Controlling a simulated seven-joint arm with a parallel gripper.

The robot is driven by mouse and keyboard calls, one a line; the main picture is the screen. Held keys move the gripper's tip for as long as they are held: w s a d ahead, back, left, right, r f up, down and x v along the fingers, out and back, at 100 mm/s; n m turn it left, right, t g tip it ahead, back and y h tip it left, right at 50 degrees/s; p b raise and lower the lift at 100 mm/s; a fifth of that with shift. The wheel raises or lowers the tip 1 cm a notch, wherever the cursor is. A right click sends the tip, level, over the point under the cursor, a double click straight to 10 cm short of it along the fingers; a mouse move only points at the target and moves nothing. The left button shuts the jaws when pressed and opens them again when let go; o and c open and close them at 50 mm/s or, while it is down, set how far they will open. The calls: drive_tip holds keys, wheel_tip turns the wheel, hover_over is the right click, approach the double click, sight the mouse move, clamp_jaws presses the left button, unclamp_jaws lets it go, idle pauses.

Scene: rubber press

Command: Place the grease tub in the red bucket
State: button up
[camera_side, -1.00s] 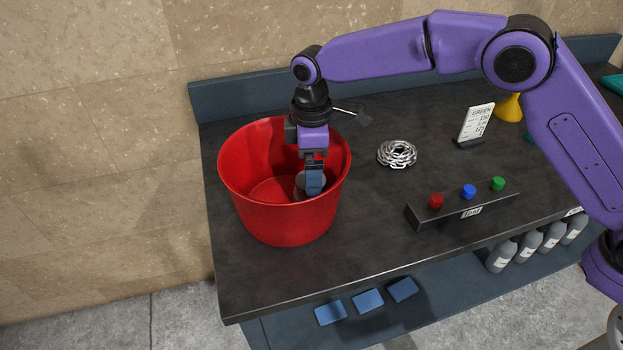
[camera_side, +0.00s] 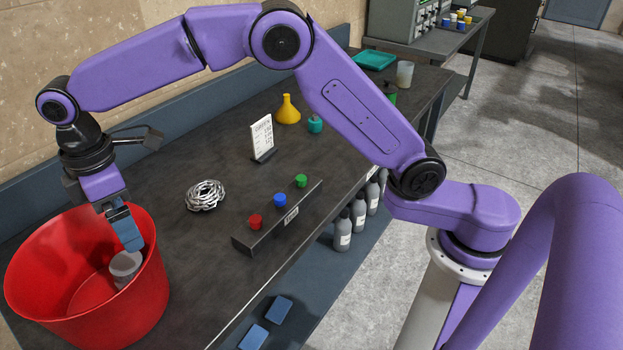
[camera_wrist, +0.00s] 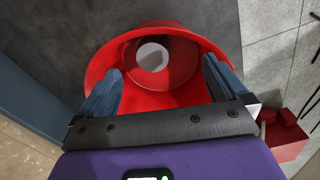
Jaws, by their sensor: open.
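The grease tub, a small grey round tub (camera_side: 125,266), is inside the red bucket (camera_side: 135,313), on the side nearest the button panel. In the wrist view the tub's pale round face (camera_wrist: 152,57) shows inside the bucket (camera_wrist: 205,48). Whether it stands level or tilted I cannot tell. My gripper (camera_side: 128,240) points down at the bucket's mouth, just above the tub. In the wrist view my gripper (camera_wrist: 163,82) has its two blue fingers spread wide with nothing between them.
A silver coiled chain (camera_side: 205,195) lies beside the bucket. A panel with red, blue and green buttons (camera_side: 280,215) and a white sign card (camera_side: 262,136) stand further right. A yellow funnel-shaped item (camera_side: 288,109) and teal tray (camera_side: 374,60) are at the back. Bench between is mostly clear.

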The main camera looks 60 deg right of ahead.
drive_tip(key=s+d+m, duration=0.2)
drive_tip(key=s+d, duration=2.8)
drive_tip(key=shift+s+d+f+m, duration=0.2)
drive_tip(key=shift+d+f+m, duration=0.1)
drive_tip(key=shift+d+f, duration=0.05)
